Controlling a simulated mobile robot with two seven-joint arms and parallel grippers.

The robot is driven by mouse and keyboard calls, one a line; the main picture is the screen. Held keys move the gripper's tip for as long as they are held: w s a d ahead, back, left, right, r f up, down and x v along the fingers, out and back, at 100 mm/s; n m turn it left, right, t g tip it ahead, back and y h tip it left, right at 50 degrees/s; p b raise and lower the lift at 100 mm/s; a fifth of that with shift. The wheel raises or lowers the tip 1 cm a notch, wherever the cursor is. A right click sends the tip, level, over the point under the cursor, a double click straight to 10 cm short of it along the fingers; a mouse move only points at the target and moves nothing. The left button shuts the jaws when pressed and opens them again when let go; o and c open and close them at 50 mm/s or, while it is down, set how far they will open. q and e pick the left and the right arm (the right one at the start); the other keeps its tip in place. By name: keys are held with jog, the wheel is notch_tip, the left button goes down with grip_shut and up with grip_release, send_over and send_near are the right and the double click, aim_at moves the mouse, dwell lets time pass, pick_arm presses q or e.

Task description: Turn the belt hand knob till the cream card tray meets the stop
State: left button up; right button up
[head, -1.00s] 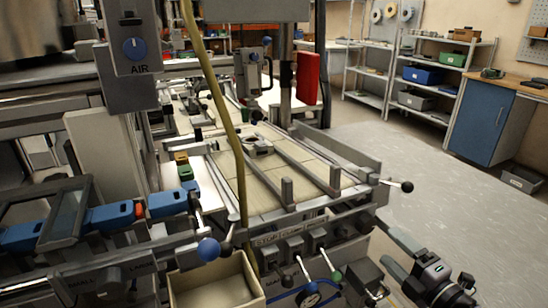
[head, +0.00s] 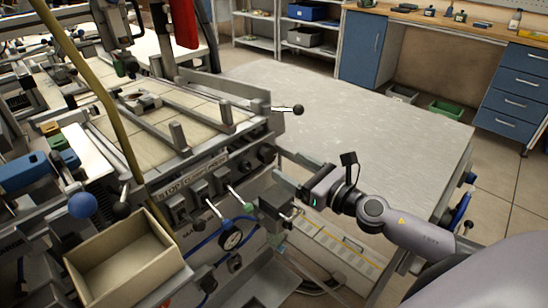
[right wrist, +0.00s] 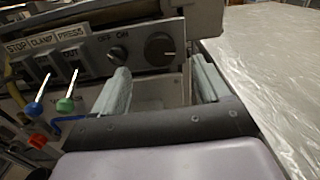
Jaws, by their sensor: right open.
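My right gripper (head: 282,166) is open and empty at the right end of the machine's front panel. In the right wrist view its two pale fingers (right wrist: 160,66) stand wide apart below a round dark knob (right wrist: 160,47), not touching it. That knob sits beside the OFF/ON switch; I cannot read a label tying it to the belt. A cream open box (head: 125,258) stands at the front left of the machine; I cannot tell whether it is the card tray. Which part is the tray's stop is unclear. My left gripper is not in view.
A lever with a black ball (head: 298,109) juts from the machine's right end. A pale sheeted surface (head: 370,110) lies clear to the right.

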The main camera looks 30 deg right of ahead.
aim_at(272, 156)
jog(key=shift+p+x, duration=0.5)
jog(key=shift+x, duration=2.65)
jog(key=c, duration=1.1)
jog(key=shift+o, duration=0.2)
jog(key=shift+m, duration=0.4)
jog(key=m, duration=0.3)
jog(key=shift+m, duration=0.3)
jog(key=m+p, duration=0.1)
jog(key=m, duration=0.3)
jog(key=shift+m, duration=0.3)
jog(key=m+p, duration=0.1)
jog(key=m, duration=0.3)
jog(key=shift+m+p, duration=0.3)
jog(key=shift+p, duration=0.05)
jog(key=shift+m+p, duration=0.7)
jog(key=shift+m, duration=1.5)
